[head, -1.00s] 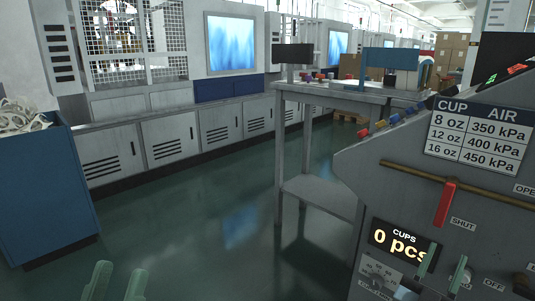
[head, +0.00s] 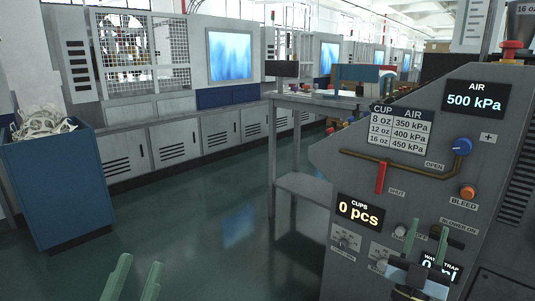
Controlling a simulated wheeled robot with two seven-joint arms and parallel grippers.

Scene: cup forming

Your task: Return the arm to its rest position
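My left gripper (head: 141,261) shows at the bottom left of the head view, only its two green fingers. They stand apart with nothing between them, over the floor. My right gripper (head: 427,229) is at the bottom right, in front of the grey control panel (head: 345,160). Its two green fingers point up, apart and empty. It covers part of the lower panel, including some of the water trap display (head: 452,268). I cannot tell how far its fingers are from the panel.
The panel carries an air display (head: 473,102) reading 500 kPa, a cups display (head: 360,210) reading 0 pcs, a red lever (head: 381,177), a blue knob (head: 462,146) and an orange bleed knob (head: 468,192). A blue bin (head: 55,195) stands left. The floor (head: 190,225) between is clear.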

